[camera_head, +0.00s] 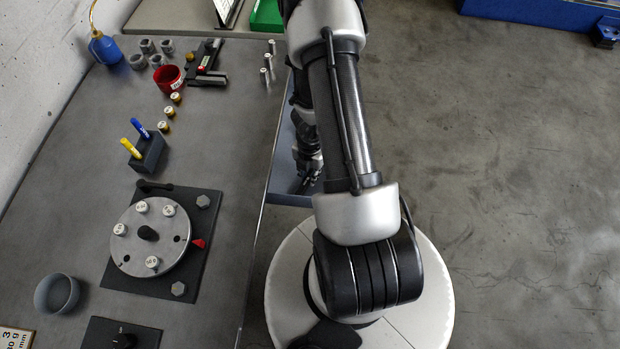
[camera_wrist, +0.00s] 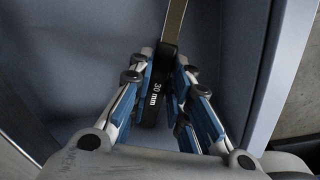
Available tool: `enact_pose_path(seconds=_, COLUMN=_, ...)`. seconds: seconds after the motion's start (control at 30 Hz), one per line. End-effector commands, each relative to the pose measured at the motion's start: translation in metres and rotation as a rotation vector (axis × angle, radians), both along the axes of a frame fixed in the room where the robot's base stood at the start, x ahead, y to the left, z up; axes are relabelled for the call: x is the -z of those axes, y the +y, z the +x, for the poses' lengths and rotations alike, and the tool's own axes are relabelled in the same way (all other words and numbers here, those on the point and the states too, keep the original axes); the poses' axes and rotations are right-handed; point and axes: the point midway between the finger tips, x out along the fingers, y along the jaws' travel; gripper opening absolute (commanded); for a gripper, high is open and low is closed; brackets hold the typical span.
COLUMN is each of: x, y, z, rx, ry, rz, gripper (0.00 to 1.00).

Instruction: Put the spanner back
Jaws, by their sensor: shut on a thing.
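The spanner (camera_wrist: 153,92) shows in the wrist view as a black handle marked "30 mm" with a bare metal shank running to the top edge. Its far end is out of frame. My gripper (camera_wrist: 164,65) is shut on the black handle, with the blue-padded fingers on both sides of it. The spanner is over or in a blue-grey drawer-like tray (camera_wrist: 65,75); I cannot tell whether it touches the floor. In the head view my gripper (camera_head: 309,178) is small beside the bench's right edge, and the spanner cannot be made out there.
The grey bench (camera_head: 225,140) carries a rotor disc (camera_head: 183,245) on a black plate, a pen block (camera_head: 148,152), a red cup (camera_head: 168,78), a grey bowl (camera_head: 57,294) and several small weights. The blue-grey tray's edge (camera_head: 290,199) juts out from the bench. Open floor lies right.

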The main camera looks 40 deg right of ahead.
Motion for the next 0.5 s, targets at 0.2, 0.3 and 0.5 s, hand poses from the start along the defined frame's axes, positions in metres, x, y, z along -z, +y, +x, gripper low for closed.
enact_pose_path(seconds=0.2, x=0.0232, y=0.0, z=0.0, rx=0.001, ry=0.0, rz=0.0, gripper=0.0)
enact_pose_path(seconds=0.3, x=0.0209, y=-0.0001, z=0.0001, rx=0.001, ry=0.0, rz=0.0, gripper=0.0)
enact_pose_path(seconds=0.5, x=0.0231, y=0.0, z=0.0, rx=0.001, ry=0.0, rz=0.0, gripper=0.0)
